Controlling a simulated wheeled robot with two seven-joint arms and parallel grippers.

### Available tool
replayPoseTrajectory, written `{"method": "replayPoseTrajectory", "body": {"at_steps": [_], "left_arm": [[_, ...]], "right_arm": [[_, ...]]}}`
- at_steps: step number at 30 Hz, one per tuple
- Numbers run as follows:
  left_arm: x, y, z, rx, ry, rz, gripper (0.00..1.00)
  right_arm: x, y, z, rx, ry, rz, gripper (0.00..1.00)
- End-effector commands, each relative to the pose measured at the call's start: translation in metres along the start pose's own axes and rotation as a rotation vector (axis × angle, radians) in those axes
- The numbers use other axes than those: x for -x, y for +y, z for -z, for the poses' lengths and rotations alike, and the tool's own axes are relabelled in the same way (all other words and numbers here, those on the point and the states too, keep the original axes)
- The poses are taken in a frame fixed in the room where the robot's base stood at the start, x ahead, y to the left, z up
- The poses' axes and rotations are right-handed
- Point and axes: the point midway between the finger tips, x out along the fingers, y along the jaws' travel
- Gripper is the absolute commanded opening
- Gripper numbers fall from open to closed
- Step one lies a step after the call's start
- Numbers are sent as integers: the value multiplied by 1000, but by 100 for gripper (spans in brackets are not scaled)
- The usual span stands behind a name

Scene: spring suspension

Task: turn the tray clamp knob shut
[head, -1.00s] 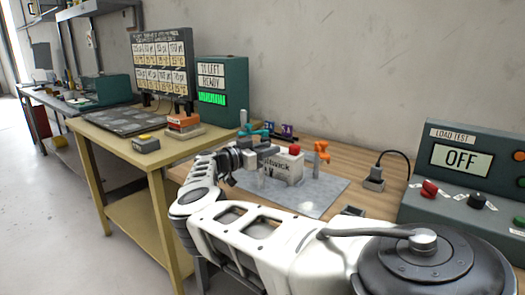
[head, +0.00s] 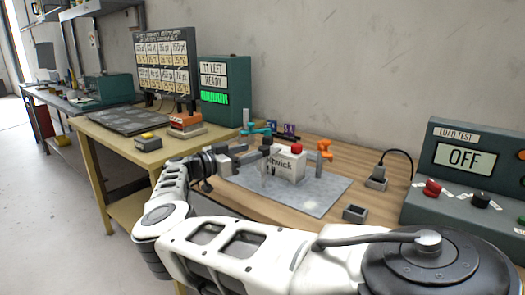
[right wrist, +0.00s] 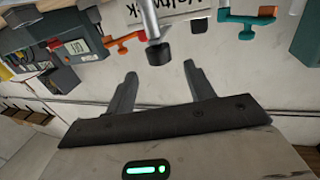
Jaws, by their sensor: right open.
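A white block with printed lettering and a red top knob (head: 297,149) stands on a grey plate (head: 312,196). An orange clamp-like part (head: 326,148) is at its right, beside a grey post (head: 319,166). A teal one (head: 258,132) is behind to the left. I cannot tell which is the tray clamp knob. My right gripper (head: 266,156) is at the block's left side. In the right wrist view its fingers (right wrist: 158,84) are apart with nothing between them. A grey rod with a black tip (right wrist: 159,52) is beyond them; the orange (right wrist: 124,43) and teal (right wrist: 247,20) parts flank it. My left gripper is not in view.
A load test box (head: 465,160) reading OFF stands at the right. A small dark open box (head: 354,213) and a cable socket (head: 376,183) are at the plate's right. A yellow bench (head: 110,152) with a display board (head: 162,62) is at the left.

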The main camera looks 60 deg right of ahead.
Motion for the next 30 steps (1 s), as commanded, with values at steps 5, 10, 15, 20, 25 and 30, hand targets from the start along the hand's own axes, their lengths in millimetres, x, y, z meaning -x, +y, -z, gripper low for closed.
{"method": "replayPoseTrajectory", "body": {"at_steps": [5,10,15,20,25,30], "left_arm": [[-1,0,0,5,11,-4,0],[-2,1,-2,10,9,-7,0],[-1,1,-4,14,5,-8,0],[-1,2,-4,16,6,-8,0],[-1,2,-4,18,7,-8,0],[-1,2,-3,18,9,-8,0]], "right_arm": [[42,-1,-1,-1,1,3,53],[66,0,0,0,1,0,53],[75,0,1,0,1,-1,53],[76,0,1,0,1,-1,53],[76,0,1,0,1,-1,53],[75,0,1,0,1,-1,53]]}}
